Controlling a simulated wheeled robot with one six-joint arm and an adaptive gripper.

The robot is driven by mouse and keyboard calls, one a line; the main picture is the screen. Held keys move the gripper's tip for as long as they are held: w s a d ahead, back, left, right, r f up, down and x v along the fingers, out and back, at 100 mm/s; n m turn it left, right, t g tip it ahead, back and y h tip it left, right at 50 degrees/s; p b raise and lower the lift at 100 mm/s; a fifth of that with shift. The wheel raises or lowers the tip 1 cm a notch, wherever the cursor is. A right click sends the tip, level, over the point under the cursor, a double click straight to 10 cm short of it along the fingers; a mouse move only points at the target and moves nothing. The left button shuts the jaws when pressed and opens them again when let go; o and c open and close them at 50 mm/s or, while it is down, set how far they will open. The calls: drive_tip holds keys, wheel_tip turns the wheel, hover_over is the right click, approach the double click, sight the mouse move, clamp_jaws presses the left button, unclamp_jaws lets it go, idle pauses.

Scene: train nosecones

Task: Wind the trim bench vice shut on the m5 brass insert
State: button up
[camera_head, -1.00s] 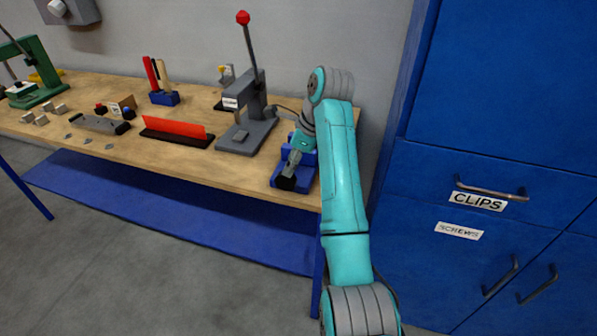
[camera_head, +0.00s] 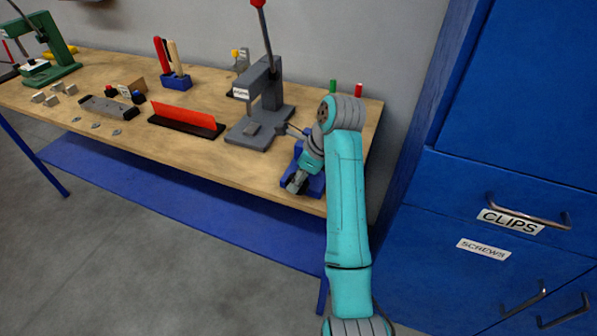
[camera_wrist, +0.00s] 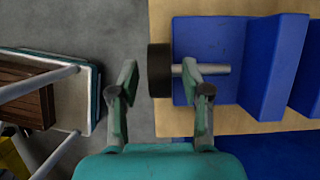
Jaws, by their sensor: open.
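The blue bench vice (camera_wrist: 275,65) stands at the bench's front right corner. In the head view the vice (camera_head: 317,187) is mostly hidden behind my arm. Its grey screw shaft (camera_wrist: 218,69) ends in a black round knob (camera_wrist: 159,58) that sticks out past the bench edge. My gripper (camera_wrist: 160,76) is open, with one finger on each side of the knob in the wrist view. The right finger overlaps the shaft; I cannot tell whether it touches. In the head view my gripper (camera_head: 297,183) points down at the vice's front end. I cannot make out the brass insert.
A grey lever press (camera_head: 262,115) stands left of the vice, close to my wrist. A red strip on a black base (camera_head: 186,119) lies further left. The blue cabinet (camera_head: 470,180) stands close to the right of my arm. Floor is open in front.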

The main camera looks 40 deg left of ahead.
drive_tip(key=shift+a+f, duration=0.3)
drive_tip(key=shift+f, duration=0.35)
clamp_jaws()
drive_tip(key=shift+d, duration=0.1)
drive_tip(key=shift+d+y, duration=0.15)
drive_tip(key=shift+y, duration=0.55)
drive_tip(key=y, duration=0.3)
drive_tip(key=g+y, duration=0.1)
drive_tip(key=shift+d+f, duration=0.15)
drive_tip(key=shift+d, duration=0.1)
drive_tip(key=y, duration=0.2)
drive_tip(key=g+y, duration=0.1)
drive_tip(key=y, duration=0.1)
drive_tip(key=shift+w+d+f+y, duration=0.1)
drive_tip(key=shift+d+f+y, duration=0.1)
drive_tip(key=shift+y, duration=0.1)
drive_tip(key=shift+f+g+y, duration=0.15)
drive_tip(key=shift+g+y, duration=0.35)
drive_tip(key=shift+y, duration=1.3)
